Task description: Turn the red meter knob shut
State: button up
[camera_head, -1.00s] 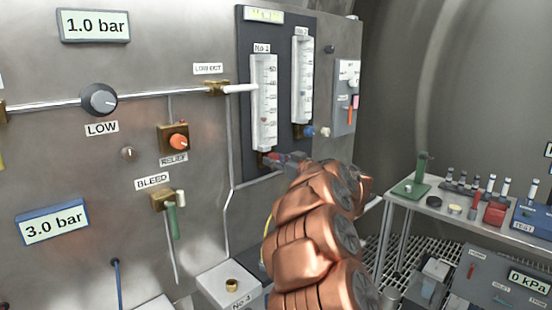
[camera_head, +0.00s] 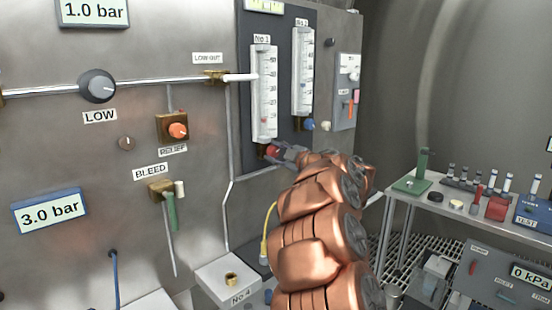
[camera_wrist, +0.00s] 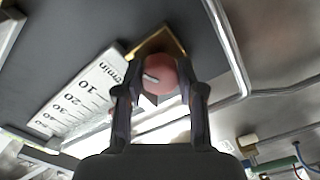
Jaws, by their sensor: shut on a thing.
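The red meter knob (camera_head: 272,151) sits at the foot of the left flow meter, No 1 (camera_head: 264,95), on the dark panel. In the wrist view the round red knob (camera_wrist: 158,76) lies between my two fingers, in front of a brass block (camera_wrist: 160,43). A short pale mark on its face slants toward the upper left. My gripper (camera_head: 284,154) reaches it from the right and is shut on it; it also shows in the wrist view (camera_wrist: 160,92). The finger pads partly hide the knob's sides.
A second meter, No 2 (camera_head: 302,80), with a blue knob (camera_head: 309,125) stands close to the right. A pale knob (camera_head: 326,126) is just beyond. A thin pipe (camera_head: 229,190) runs down left of the panel. A bench (camera_head: 400,195) with small items stands right.

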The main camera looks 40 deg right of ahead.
jog(key=shift+n+b, duration=0.65)
jog(key=shift+n, duration=0.55)
jog(key=o, duration=1.1)
jog(key=shift+o, duration=0.2)
jog(key=shift+s, duration=0.1)
jog(key=s, duration=1.1)
jog(key=shift+s+a, duration=0.15)
jog(key=shift+s, duration=0.25)
